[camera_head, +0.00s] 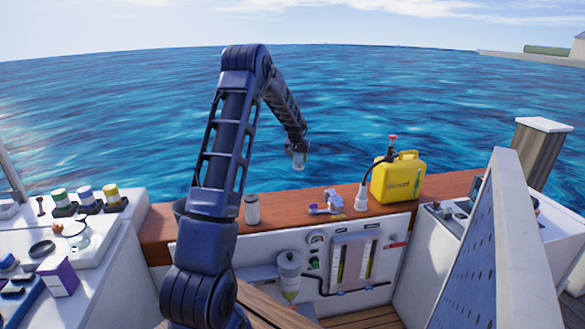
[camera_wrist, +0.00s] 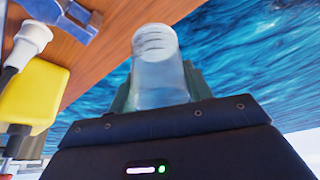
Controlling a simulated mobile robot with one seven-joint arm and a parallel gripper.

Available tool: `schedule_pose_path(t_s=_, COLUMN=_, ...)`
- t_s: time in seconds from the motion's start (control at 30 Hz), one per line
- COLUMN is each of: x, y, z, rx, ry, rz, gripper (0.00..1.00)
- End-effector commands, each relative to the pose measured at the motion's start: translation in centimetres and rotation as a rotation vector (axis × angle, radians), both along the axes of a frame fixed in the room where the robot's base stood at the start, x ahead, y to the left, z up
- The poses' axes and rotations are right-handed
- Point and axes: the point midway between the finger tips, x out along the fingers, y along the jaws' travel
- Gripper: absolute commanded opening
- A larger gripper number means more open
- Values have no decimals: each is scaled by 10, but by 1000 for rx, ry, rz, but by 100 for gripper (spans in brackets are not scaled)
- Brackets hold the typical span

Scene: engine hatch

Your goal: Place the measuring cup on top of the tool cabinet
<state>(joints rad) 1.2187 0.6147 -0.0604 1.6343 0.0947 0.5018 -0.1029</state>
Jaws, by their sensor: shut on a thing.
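My gripper (camera_head: 299,152) is shut on a clear, see-through measuring cup (camera_wrist: 157,68), with a finger on either side of it in the wrist view. In the head view the cup (camera_head: 298,162) looks small and pale at the end of my arm. It is held up in the air, seen against the water above the wooden ledge. I cannot tell for sure which of the white units is the tool cabinet. The white unit at the left (camera_head: 105,235) has several things on top.
On the wooden ledge (camera_head: 285,209) are a grey can (camera_head: 252,209), a blue tool (camera_head: 331,200), a white-capped hose end (camera_head: 362,197) and a yellow jug (camera_head: 398,178). A tilted perforated panel (camera_head: 490,255) rises at right.

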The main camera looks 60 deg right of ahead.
Motion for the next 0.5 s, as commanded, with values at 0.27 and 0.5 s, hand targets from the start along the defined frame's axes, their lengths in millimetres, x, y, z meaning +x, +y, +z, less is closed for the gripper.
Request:
schedule_pose_path(t_s=0.27, x=0, y=0, z=9, rx=1, ry=0, rz=0, gripper=26)
schedule_pose_path(t_s=0.5, x=29, y=9, z=12, rx=0, ry=-1, rz=37, gripper=26)
